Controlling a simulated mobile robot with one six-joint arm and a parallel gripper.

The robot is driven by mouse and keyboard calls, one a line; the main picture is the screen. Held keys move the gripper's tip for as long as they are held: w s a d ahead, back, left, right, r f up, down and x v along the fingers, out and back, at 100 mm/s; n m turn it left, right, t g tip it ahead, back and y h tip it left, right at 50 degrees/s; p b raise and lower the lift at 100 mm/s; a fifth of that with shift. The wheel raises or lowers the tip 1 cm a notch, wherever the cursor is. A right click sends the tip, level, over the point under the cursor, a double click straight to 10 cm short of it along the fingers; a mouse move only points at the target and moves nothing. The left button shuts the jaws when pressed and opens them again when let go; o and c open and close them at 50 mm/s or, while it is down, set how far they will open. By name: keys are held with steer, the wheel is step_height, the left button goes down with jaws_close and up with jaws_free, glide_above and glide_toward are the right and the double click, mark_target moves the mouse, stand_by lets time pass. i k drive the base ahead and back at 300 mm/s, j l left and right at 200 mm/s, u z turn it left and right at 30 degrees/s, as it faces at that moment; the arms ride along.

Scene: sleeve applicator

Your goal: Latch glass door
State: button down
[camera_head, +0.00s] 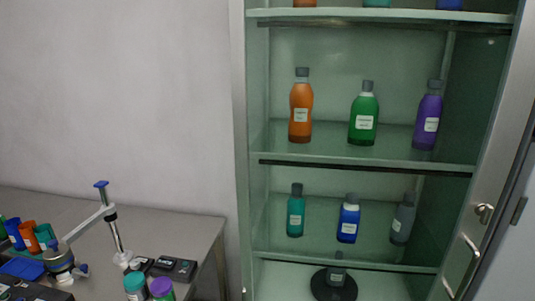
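The tall cabinet has a light metal frame, and its right upright (505,120) slants down to the left. A pale metal bar handle (472,246) is on the lower part of this upright. A small round metal latch or lock (484,212) sits just above the handle. The greenish tint over the shelves suggests a glass door, but I cannot tell whether it is shut flush or latched. My gripper is not in view.
Orange (300,112), green (363,118) and purple (427,120) bottles stand on a shelf, with more bottles above and below. A dark round object (333,285) is at the cabinet bottom. A grey table (190,230) at left holds a stand (115,230) and several jars.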

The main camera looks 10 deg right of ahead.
mark_target(485, 211)
steer(key=z, duration=1.45)
